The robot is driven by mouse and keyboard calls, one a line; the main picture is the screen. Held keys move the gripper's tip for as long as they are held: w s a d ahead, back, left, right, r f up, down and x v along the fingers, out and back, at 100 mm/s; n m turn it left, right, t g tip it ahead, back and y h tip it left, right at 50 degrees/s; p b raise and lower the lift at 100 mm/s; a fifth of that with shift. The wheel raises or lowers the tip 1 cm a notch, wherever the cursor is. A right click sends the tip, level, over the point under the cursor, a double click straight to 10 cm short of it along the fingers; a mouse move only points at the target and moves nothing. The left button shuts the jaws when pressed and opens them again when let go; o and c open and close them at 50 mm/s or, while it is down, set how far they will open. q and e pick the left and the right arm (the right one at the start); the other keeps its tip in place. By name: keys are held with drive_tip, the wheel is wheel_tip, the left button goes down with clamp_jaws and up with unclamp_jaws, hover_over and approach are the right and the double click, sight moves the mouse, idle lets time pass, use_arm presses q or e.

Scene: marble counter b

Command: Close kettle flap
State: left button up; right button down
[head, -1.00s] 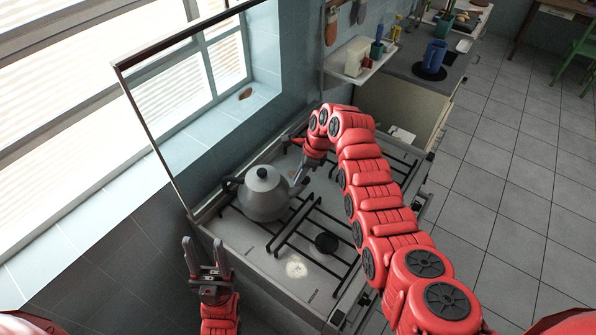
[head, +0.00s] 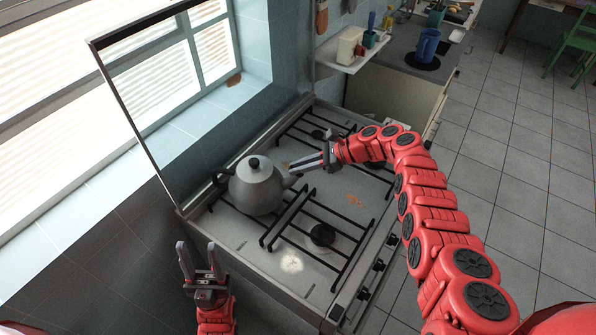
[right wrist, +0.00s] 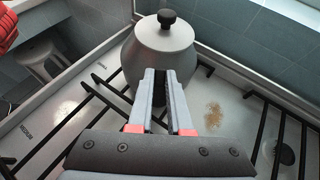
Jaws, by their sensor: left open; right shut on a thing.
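The grey kettle (head: 257,190) stands upright on the left side of the stove, its black-knobbed lid on top and its handle toward the window. It also fills the upper middle of the right wrist view (right wrist: 160,45). My right gripper (head: 297,168) is at the kettle's spout side, fingers pointing at the kettle. In the right wrist view its fingers (right wrist: 161,78) are almost together and shut on the spout end. The flap itself is hidden by the fingers, so its angle cannot be told. My left gripper (head: 198,248) is open and empty, in front of the stove's left corner.
The stove (head: 233,235) has black grates (head: 310,228) and a raised glass lid (head: 142,135) at its left side. A shelf (head: 352,58) and a counter with a blue jug (head: 427,45) lie beyond.

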drive_tip(key=shift+f, duration=0.1)
idle(0.3)
drive_tip(key=c, duration=0.8)
unclamp_jaws()
drive_tip(key=shift+c, duration=0.2)
drive_tip(key=b+v, duration=0.5)
drive_tip(key=v, duration=1.2)
drive_tip(key=shift+s+d, duration=0.2)
drive_tip(key=shift+d, duration=0.2)
